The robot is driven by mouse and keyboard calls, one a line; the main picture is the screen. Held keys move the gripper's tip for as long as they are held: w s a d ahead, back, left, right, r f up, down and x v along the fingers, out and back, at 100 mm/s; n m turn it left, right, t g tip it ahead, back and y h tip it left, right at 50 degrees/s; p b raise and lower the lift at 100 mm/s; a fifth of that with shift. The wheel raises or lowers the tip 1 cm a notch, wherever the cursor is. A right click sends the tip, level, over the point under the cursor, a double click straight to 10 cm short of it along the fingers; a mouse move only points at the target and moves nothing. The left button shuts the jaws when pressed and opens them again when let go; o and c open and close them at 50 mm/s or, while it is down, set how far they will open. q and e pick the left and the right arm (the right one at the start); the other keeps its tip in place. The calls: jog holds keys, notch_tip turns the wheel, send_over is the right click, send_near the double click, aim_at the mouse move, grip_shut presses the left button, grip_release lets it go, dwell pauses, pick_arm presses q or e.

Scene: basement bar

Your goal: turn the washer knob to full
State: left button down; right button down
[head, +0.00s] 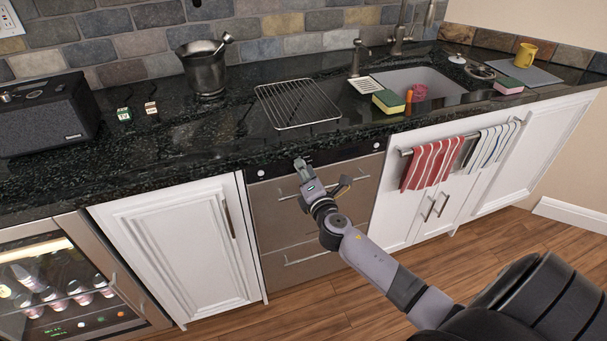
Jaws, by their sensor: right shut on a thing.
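The washer (283,221) is a steel drawer-front unit under the black counter, with a dark control strip (340,154) along its top edge. My right gripper (301,165) reaches up to the middle-left of this strip, with its fingertips at the strip's front. It is shut on the washer knob, which the fingers mostly hide, so I cannot tell the knob's angle. Small light marks show near both ends of the strip. My left gripper is not in view.
White cabinets flank the washer, and a glass-front drinks cooler (62,285) stands at the lower left. A wire rack (297,104) lies on the counter above. Striped towels (432,163) hang from a bar to the right. The wooden floor in front is clear.

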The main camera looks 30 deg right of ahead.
jog(key=m, duration=0.3)
jog(key=shift+m+b, duration=0.3)
jog(key=shift+d+m, duration=0.1)
jog(key=shift+m, duration=1.6)
jog(key=c, duration=1.3)
grip_release()
jog(key=shift+y, duration=0.3)
